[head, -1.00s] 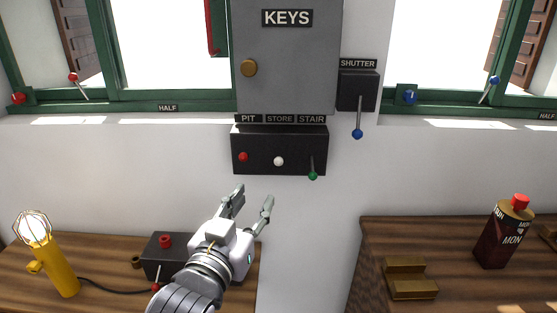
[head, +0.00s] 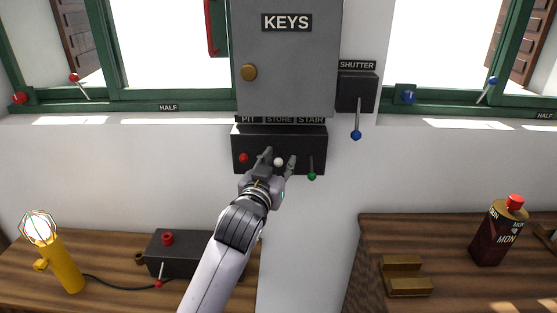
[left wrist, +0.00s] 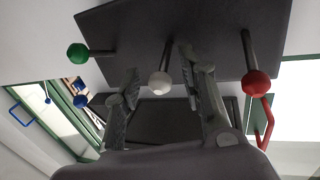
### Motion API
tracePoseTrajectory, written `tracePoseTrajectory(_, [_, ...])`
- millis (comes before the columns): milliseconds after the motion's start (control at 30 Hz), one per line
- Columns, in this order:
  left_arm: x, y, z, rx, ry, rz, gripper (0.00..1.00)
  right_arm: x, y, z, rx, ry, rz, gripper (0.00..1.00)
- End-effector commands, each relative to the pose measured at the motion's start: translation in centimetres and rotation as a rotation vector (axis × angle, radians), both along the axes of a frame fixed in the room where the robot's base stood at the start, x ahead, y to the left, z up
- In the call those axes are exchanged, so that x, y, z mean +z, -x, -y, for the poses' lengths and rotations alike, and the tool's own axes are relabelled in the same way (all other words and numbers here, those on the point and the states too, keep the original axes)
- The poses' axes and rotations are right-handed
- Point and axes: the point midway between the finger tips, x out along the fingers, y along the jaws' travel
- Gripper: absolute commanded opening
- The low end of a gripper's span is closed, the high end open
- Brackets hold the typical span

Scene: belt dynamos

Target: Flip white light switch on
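The white light switch (head: 278,162) is the middle lever on a black switch box (head: 308,140) on the wall, under the STORE label (head: 280,120). It sits between a red switch (head: 243,157) and a green switch (head: 312,176). My left gripper (head: 278,160) is at the box, open, with one finger on each side of the white knob. In the left wrist view the white knob (left wrist: 159,83) shows between the two spread fingers (left wrist: 165,95), with gaps on both sides. The green knob (left wrist: 77,53) and red knob (left wrist: 257,84) lie outside the fingers. My right gripper is not in view.
Above the box is a grey KEYS cabinet (head: 290,65). A SHUTTER box (head: 357,92) with a blue-tipped lever (head: 356,135) is to the right. Below are a yellow lamp (head: 63,265), a black control box (head: 195,256) and a dark red bottle (head: 490,240).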

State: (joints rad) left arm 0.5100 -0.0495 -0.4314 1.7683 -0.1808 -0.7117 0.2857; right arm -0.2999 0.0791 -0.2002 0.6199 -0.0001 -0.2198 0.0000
Motion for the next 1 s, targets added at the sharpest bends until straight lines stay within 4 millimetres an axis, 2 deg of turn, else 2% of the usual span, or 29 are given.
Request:
tracePoseTrajectory(267, [-0.02, -0.16, 0.03, 0.000, 0.000, 0.000, 0.38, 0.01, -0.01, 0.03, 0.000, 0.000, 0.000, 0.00])
tracePoseTrajectory(833, [-0.05, -0.12, 0.06, -0.001, 0.000, -0.001, 0.01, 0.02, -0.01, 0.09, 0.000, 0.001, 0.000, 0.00])
tracePoseTrajectory(1000, [-0.06, -0.11, 0.09, -0.001, 0.001, -0.001, 0.00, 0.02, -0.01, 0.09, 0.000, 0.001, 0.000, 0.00])
